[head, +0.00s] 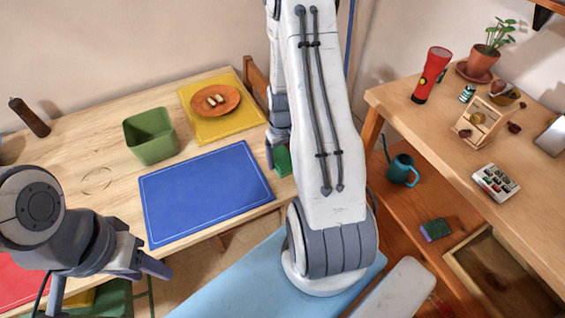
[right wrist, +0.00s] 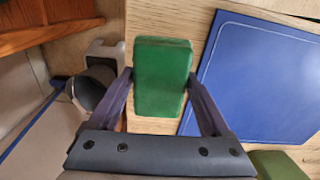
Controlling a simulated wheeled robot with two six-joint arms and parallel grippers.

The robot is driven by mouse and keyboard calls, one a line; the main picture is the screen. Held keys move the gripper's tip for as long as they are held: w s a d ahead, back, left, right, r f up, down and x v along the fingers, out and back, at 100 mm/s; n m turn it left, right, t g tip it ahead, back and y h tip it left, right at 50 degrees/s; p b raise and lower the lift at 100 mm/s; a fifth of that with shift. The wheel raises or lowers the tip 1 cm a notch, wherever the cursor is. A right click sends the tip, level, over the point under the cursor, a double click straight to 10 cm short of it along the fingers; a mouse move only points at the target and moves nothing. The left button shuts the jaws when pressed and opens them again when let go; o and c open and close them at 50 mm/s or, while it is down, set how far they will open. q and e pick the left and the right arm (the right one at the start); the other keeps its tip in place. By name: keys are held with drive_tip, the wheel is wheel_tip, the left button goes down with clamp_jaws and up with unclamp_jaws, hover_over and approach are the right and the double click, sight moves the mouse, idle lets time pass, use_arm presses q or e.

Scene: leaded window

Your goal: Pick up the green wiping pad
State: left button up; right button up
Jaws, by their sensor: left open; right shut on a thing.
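The green wiping pad (right wrist: 161,75) is a green block between the two fingers of my right gripper (right wrist: 160,77) in the right wrist view. The fingers press on its two long sides. In the head view the pad (head: 283,162) shows partly, beside my right gripper (head: 271,153), near the table's right end. My right arm hides part of it. I cannot tell whether the pad touches the table. My left gripper (head: 110,288) is open and empty at the lower left of the head view.
A blue mat (head: 205,194) lies beside the pad. A green bin (head: 151,137) and a yellow mat (head: 222,124) with an orange plate (head: 215,100) stand behind. A right-hand desk (head: 437,125) holds a red flashlight (head: 431,75); a sponge (head: 436,230) lies below.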

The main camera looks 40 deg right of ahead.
drive_tip(key=s+d+r, duration=0.3)
drive_tip(key=s+r, duration=0.5)
drive_tip(key=s, duration=0.3)
drive_tip(key=shift+s+b, duration=0.2)
drive_tip(key=shift+b, duration=0.15)
